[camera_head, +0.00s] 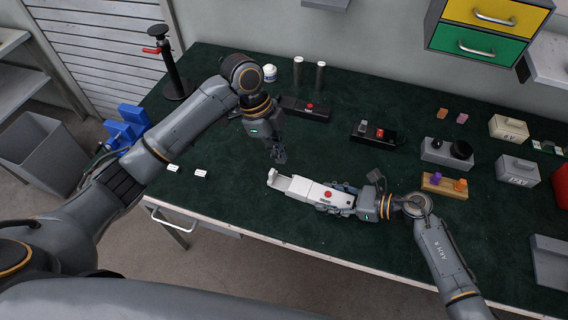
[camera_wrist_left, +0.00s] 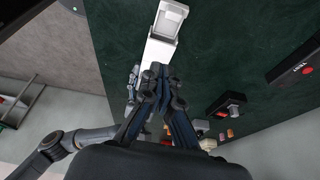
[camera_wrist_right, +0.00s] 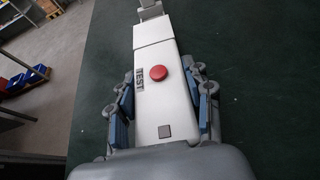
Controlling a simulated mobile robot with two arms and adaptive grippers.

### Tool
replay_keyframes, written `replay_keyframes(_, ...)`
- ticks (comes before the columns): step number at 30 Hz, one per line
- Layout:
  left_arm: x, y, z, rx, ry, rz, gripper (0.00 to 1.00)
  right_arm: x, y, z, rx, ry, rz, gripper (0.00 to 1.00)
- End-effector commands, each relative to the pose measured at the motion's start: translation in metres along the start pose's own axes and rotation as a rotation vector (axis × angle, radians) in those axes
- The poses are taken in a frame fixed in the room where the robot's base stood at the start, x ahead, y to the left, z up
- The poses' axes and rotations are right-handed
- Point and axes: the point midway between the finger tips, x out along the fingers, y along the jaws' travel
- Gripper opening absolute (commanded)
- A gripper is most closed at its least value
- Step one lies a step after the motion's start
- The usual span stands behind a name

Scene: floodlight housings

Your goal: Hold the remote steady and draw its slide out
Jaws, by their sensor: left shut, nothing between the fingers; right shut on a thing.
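The white remote (camera_head: 301,190) has a round red button and a TEST label. It lies over the green table near its front edge. Its slide (camera_head: 278,182) shows at the left end as a pale, hollow tray standing out from the body; it also shows in the left wrist view (camera_wrist_left: 167,20). My right gripper (camera_wrist_right: 163,92) is shut on the remote's body, one finger along each side. My left gripper (camera_head: 279,157) is shut and empty, above and just behind the slide end, apart from it in the head view. In the left wrist view its closed fingertips (camera_wrist_left: 158,70) overlap the remote.
A dark remote (camera_head: 305,108) and a dark device with a red switch (camera_head: 374,134) lie behind. A wooden block with coloured pegs (camera_head: 444,186) and grey boxes (camera_head: 447,153) stand right. Small labelled pieces (camera_head: 201,173) lie left. The table's middle is fairly clear.

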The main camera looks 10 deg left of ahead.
Motion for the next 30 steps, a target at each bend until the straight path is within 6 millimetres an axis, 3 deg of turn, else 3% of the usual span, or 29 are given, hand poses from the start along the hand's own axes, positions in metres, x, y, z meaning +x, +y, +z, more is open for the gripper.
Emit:
replay_keyframes(4, -0.0117, 0.0003, -0.0004, 0.002, 0.001, 0.0, 0.0, 0.0004, 0.0005, -0.0004, 0.0, 0.001, 0.001, 0.15)
replay_keyframes(13, -0.0139, 0.0003, -0.0003, 0.001, 0.001, 0.0, 0.0, 0.0003, 0.0005, -0.0003, 0.0, 0.001, 0.001, 0.15)
replay_keyframes(14, -0.0138, 0.0003, -0.0003, 0.001, 0.001, 0.0, 0.0, 0.0003, 0.0005, -0.0003, 0.0, 0.001, 0.001, 0.56)
replay_keyframes(17, -0.0137, 0.0003, -0.0002, 0.001, 0.001, 0.0, 0.0, 0.0003, 0.0005, -0.0003, 0.0, 0.001, 0.001, 0.77)
replay_keyframes(30, -0.0135, 0.0003, -0.0003, 0.001, 0.001, 0.001, 0.0, -0.0084, -0.0001, -0.0011, -0.001, 0.002, -0.001, 0.77)
